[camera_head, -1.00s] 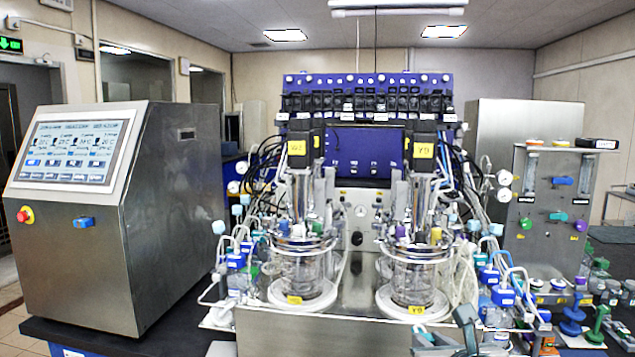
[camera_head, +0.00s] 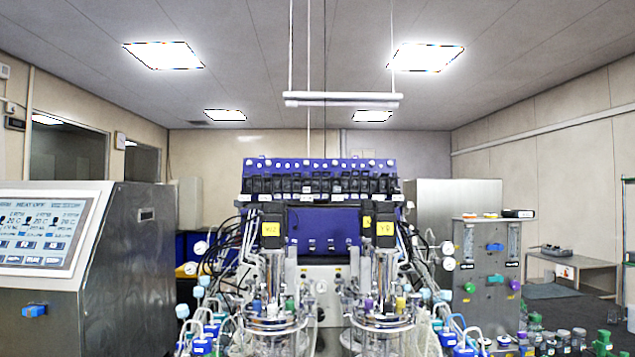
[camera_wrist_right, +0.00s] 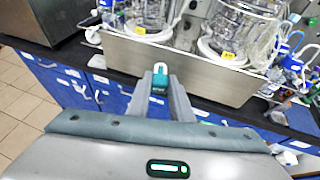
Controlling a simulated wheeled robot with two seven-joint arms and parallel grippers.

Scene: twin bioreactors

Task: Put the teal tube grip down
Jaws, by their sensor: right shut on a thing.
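The teal tube grip (camera_wrist_right: 160,79) shows in the right wrist view, between the fingertips of my right gripper (camera_wrist_right: 160,92). The gripper is shut on it. The grip has a pale upper end and a teal body, whose lower part is partly hidden by the fingers. It appears in front of the steel front panel of the bioreactor stand (camera_wrist_right: 190,72), above the black bench edge in the picture. The height of the grip over the bench is hard to tell. The head view shows neither gripper.
Two glass vessels (camera_head: 272,331) (camera_head: 384,327) stand side by side amid tubes and coloured clamps. A steel control cabinet (camera_head: 130,270) is at left, a steel flow panel (camera_head: 487,270) at right. Blue drawer fronts (camera_wrist_right: 70,90) lie below the bench edge (camera_wrist_right: 115,73).

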